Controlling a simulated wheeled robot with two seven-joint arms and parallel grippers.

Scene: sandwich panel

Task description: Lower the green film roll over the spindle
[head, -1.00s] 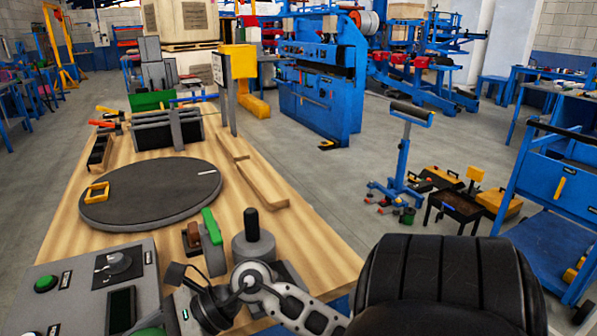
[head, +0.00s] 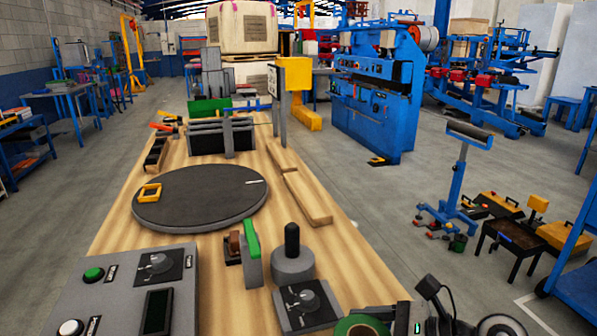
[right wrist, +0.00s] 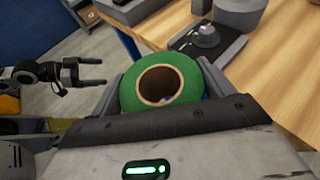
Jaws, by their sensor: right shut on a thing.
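The green film roll (right wrist: 133,92) is a green ring around a brown core. In the right wrist view it sits between the two fingers of my right gripper (right wrist: 165,88), which is shut on it. Part of the roll (head: 360,326) shows at the bottom edge of the head view. The spindle (head: 292,241) is an upright dark post on a round grey base, ahead and to the left of the roll and apart from it. Its base is partly in the right wrist view. My left gripper (right wrist: 90,72) is open and empty in the right wrist view, outside the head view.
A small knob plate (head: 311,306) stands between roll and spindle. Left of the spindle is a green-topped block (head: 251,252), then the control panel (head: 115,291) and round turntable (head: 200,198). A wooden strip (head: 307,197) lies behind. The bench's right side is bare.

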